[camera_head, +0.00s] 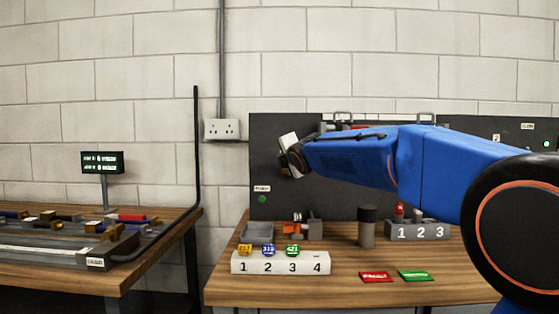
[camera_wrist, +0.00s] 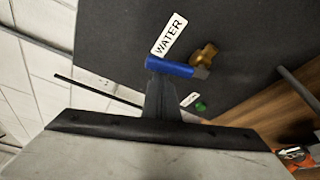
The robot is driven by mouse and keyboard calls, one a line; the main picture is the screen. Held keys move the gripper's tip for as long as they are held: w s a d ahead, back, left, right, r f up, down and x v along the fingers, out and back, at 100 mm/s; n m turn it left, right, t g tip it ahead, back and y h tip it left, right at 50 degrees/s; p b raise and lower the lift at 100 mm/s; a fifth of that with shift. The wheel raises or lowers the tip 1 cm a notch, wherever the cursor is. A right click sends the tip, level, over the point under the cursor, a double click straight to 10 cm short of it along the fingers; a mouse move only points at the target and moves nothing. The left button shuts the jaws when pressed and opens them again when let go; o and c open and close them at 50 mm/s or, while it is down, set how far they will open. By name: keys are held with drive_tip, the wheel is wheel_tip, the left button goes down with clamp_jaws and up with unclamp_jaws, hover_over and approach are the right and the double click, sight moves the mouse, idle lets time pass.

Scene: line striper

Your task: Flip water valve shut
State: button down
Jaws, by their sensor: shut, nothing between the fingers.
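The water valve shows in the wrist view, with a brass body (camera_wrist: 206,54) and a blue lever (camera_wrist: 171,67) reaching left from it. A white WATER label (camera_wrist: 167,36) is on the dark panel just above the lever. My gripper (camera_wrist: 160,84) is shut and empty, its narrow dark fingertips right at the left part of the lever. I cannot tell whether they touch it. In the head view, the end of my arm (camera_head: 293,150) is in front of the dark panel (camera_head: 275,180), and the valve is hidden behind it.
A wooden bench (camera_head: 330,293) holds a numbered white block (camera_head: 280,264), a dark-topped cylinder (camera_head: 367,227), a grey numbered block (camera_head: 420,232) and red and green tags. A green indicator (camera_wrist: 200,107) is below the valve. Another cluttered bench (camera_head: 150,260) stands left.

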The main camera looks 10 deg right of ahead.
drive_tip(key=shift+d, duration=0.15)
drive_tip(key=shift+d+m, duration=0.1)
drive_tip(key=shift+m, duration=0.5)
drive_tip(key=shift+s+d+r+m+t, duration=0.15)
drive_tip(key=shift+d+m+t, duration=0.25)
drive_tip(key=shift+m, duration=0.5)
drive_tip(key=shift+s+d+r+m+t, duration=0.15)
drive_tip(key=shift+d+m+t, duration=0.25)
drive_tip(key=shift+m, duration=0.3)
drive_tip(key=shift+a, duration=0.1)
